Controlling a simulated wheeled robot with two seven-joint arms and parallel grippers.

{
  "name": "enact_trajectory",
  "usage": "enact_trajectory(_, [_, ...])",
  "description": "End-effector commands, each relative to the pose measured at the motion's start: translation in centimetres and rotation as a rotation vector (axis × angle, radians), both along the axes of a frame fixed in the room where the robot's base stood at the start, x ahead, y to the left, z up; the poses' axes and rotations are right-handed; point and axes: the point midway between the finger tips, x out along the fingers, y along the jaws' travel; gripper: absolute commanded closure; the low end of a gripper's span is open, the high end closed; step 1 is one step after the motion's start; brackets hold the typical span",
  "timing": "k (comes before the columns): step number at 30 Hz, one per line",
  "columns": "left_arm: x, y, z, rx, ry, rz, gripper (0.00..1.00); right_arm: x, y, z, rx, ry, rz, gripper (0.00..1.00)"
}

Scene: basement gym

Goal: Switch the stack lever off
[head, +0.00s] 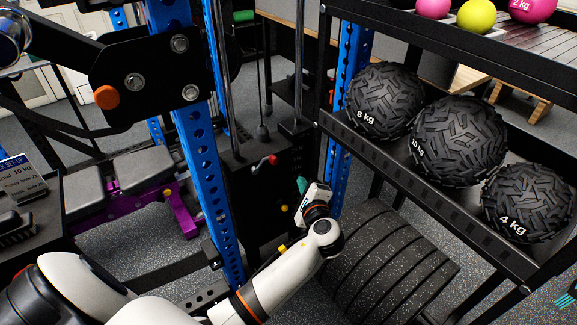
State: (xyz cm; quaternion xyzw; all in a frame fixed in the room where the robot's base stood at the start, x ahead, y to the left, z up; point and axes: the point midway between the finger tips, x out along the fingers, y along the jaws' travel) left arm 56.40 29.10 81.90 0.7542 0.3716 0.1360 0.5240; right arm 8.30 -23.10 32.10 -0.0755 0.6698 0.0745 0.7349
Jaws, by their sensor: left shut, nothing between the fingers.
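The likely stack lever is a small lever with a red tip (272,160), on the dark weight-stack housing (245,195) behind the blue upright. Its exact setting is too small to tell. My left gripper (302,186) is in front of the housing, to the right of and a little below the red tip. Its teal fingertip area is small and partly hidden by my wrist. It is shut and empty, and appears apart from the lever.
A blue perforated upright (190,130) stands left of my forearm. A black rack (400,165) with textured balls (458,140) stands at the right. Black tyre-like weights (385,255) lie below it. A purple-framed bench (130,190) is at the left.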

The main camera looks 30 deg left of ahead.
Motion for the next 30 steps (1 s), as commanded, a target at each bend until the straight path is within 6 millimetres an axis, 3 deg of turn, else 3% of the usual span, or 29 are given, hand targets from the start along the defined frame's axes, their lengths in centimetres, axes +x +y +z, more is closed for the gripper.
enact_trajectory(8, [0.7, 0.7, -0.2, 0.001, 0.0, -0.001, 1.0, -0.4, 0.2, 0.0, 0.003, 0.006, 0.002, 0.64])
enact_trajectory(23, [7.0, 7.2, -2.0, -0.001, 0.001, 0.001, 1.0, 0.0, -0.5, -0.3, -0.007, 0.002, 0.003, 0.64])
enact_trajectory(30, [4.4, 8.3, -0.4, -0.002, 0.002, -0.002, 1.0, 0.1, -0.6, 1.4, -0.007, -0.002, 0.002, 0.64])
